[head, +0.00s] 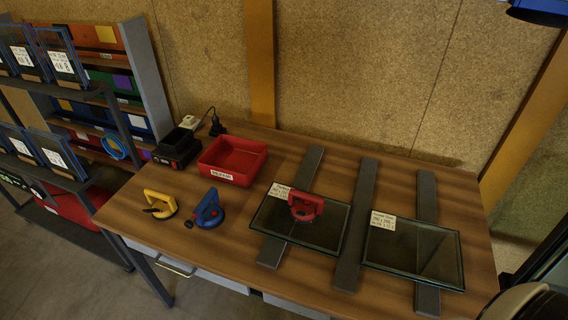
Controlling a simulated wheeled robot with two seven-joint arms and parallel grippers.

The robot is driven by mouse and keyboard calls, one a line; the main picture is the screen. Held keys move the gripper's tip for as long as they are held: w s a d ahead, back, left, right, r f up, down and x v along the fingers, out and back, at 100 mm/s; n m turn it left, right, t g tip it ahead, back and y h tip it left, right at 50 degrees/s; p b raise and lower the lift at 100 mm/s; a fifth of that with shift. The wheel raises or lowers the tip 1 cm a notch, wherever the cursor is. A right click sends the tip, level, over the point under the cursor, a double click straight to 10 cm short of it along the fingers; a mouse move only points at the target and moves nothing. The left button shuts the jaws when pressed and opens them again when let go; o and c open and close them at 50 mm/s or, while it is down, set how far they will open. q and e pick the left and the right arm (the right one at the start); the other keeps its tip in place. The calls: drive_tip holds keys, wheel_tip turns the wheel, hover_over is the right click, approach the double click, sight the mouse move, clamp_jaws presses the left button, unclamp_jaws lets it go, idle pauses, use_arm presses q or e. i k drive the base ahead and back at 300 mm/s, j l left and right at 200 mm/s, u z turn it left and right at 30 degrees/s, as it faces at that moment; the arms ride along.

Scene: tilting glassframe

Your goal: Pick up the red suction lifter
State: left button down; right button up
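The red suction lifter (306,206) sits on the left one of two dark glass panes (327,233) on the wooden workbench. Its handle stands up above the pane. A paper label lies at that pane's back left corner, just behind the lifter. Neither of my grippers shows in the head view, so I cannot tell how they stand.
A blue lifter (207,211) and a yellow lifter (160,204) stand left on the workbench (225,262). A red bin (232,161) and black charger (177,149) are behind them. Grey bars (357,225) support both panes, including the right pane (413,251). A shelf rack stands left.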

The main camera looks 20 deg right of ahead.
sight(307, 204)
drive_tip(key=z, duration=0.95)
drive_tip(key=i+j+z, duration=0.15)
drive_tip(key=j, duration=0.45)
drive_tip(key=i+j+z, duration=0.15)
drive_tip(key=j, duration=0.4)
drive_tip(key=j+z, duration=0.15)
drive_tip(key=j, duration=0.45)
drive_tip(key=i, duration=0.05)
